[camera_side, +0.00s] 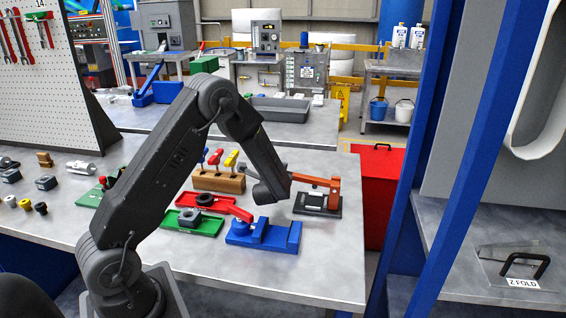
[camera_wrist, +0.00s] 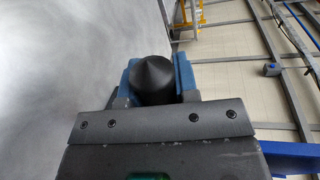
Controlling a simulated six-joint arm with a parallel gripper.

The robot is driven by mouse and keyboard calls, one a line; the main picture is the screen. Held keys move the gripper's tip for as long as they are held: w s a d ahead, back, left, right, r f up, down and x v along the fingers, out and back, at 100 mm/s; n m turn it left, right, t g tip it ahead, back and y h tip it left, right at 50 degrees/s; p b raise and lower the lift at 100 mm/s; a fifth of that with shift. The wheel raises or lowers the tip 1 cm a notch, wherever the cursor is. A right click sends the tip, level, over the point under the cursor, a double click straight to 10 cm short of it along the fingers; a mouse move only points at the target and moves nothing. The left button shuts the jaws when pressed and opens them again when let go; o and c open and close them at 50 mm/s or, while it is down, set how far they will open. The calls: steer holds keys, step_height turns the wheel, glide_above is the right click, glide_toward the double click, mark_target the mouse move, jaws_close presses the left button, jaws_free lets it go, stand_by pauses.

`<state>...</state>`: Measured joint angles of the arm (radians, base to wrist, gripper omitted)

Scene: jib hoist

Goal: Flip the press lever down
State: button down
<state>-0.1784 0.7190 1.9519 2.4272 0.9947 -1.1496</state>
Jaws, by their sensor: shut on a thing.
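The press, on a black base (camera_side: 317,205), stands on the bench right of my wrist in the side view. Its orange lever (camera_side: 314,181) lies close to level, rising slightly to the left from the orange post at the right end. The lever's left end disappears at my wrist. In the wrist view my gripper (camera_wrist: 153,88) has its blue-padded jaws shut on a black round knob (camera_wrist: 153,78) with a pointed centre. The knob appears to be the lever's end, but the join is hidden.
Left of the press are a blue fixture (camera_side: 264,236) with a red lever, a green tray (camera_side: 190,222), a red tray (camera_side: 198,201) and a wooden block (camera_side: 218,180) with coloured handles. A red cabinet (camera_side: 379,190) stands beyond the bench's right edge. The front right bench is clear.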

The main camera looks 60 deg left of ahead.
steer(key=shift+f+n, duration=0.6)
steer(key=shift+f, duration=0.55)
steer(key=c, duration=0.9)
jaws_free()
steer(key=shift+o, duration=0.2)
steer(key=s+a+r, duration=0.6)
steer(key=s+r, duration=0.3)
steer(key=r, duration=0.2)
steer(key=shift+s+a, duration=0.35)
